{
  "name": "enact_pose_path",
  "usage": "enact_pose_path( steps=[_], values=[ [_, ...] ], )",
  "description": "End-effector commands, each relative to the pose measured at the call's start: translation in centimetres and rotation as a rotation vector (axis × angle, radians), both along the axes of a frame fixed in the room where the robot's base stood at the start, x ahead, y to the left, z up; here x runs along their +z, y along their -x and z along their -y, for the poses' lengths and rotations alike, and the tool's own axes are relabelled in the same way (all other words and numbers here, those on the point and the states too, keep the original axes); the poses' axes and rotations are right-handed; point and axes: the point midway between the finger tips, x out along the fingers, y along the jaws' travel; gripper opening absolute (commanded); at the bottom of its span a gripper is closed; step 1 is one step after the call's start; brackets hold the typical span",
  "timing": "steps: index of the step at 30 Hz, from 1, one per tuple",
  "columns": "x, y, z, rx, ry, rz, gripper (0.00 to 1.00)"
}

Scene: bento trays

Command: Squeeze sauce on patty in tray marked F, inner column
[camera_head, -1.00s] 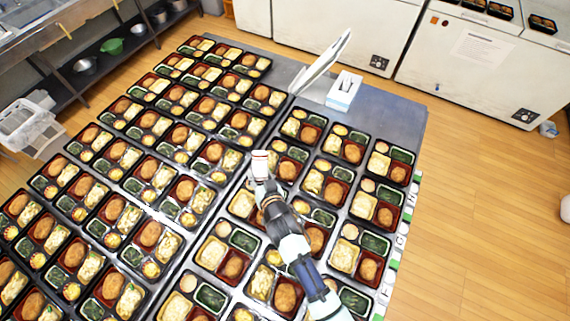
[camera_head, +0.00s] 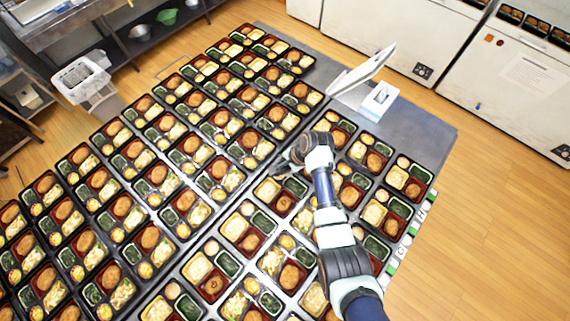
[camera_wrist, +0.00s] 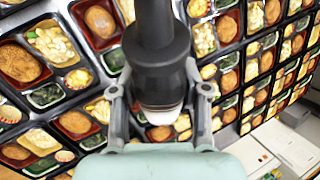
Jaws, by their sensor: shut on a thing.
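My gripper (camera_head: 290,160) is above the trays near the gap between the left and right tray blocks. In the wrist view my gripper (camera_wrist: 158,92) is shut around a dark bottle (camera_wrist: 155,48) with a pale end, its two fingers at the bottle's sides. Patties (camera_head: 283,203) sit in red-lined compartments of black bento trays (camera_head: 248,263). Edge labels (camera_head: 403,250) run down the right side of the table; I cannot make out which one is F. My arm covers part of the right tray block.
The left block of trays (camera_head: 163,281) fills most of the table. A white box (camera_head: 377,101) and a pale upright panel (camera_head: 362,72) stand at the far end. White chest freezers (camera_head: 395,38) stand beyond; the floor (camera_head: 500,220) at right is clear.

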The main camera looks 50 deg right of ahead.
Motion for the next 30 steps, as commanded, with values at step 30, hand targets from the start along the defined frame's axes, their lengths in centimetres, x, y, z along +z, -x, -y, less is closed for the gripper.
enact_pose_path(
  steps=[30],
  values=[
    [3.1, 0.0, -0.1, -0.386, -0.998, 0.2, 0.38]
  ],
)
